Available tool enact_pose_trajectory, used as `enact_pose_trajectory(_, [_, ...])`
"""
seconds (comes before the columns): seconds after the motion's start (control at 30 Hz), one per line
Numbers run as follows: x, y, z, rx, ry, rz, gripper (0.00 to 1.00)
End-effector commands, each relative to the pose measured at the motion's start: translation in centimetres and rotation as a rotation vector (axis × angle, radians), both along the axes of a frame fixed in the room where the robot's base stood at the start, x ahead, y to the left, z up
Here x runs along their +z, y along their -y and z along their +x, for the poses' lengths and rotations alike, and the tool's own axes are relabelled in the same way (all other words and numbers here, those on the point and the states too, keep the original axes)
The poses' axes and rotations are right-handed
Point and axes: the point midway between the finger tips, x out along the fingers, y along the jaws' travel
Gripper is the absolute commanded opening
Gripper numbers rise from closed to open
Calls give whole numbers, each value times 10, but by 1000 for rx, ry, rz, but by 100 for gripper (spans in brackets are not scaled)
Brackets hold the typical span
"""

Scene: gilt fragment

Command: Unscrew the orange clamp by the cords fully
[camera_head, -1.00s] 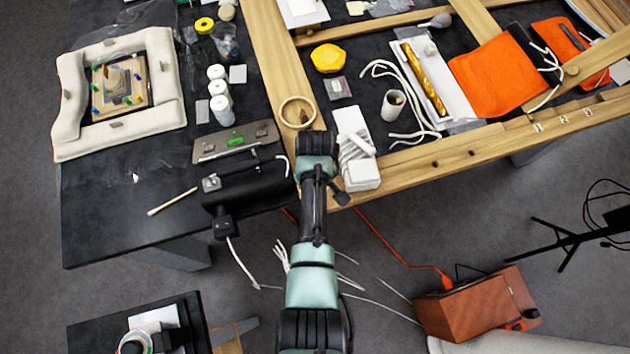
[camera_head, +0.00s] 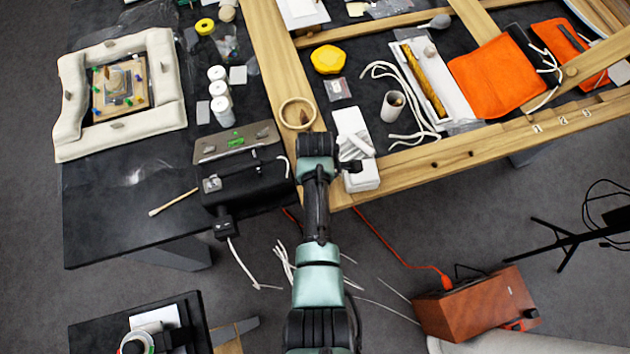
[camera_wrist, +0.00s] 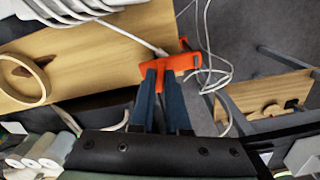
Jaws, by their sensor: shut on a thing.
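The orange clamp (camera_wrist: 182,62) sits at the edge of the pale wooden beam (camera_wrist: 100,50) in the wrist view, with thin white cords (camera_wrist: 215,75) beside it. My gripper (camera_wrist: 162,80) has its two dark blue fingers on either side of the clamp's narrow orange part and is shut on it. The finger tips lie just below the clamp's wide orange bar. In the head view my arm reaches the beam's front edge. The clamp and fingers are hidden there behind my wrist.
A wooden ring (camera_head: 297,113) rests on the beam near my wrist. A white box (camera_head: 362,178) stands close on the right, a black case (camera_head: 247,186) on the left. An orange cable (camera_head: 392,248) runs to a brown wooden box (camera_head: 473,307) on the floor.

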Motion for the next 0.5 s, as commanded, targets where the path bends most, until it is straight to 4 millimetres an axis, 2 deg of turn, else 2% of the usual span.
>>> enact_pose_trajectory(0.5, [2, 0, 2, 489, 5, 0, 0])
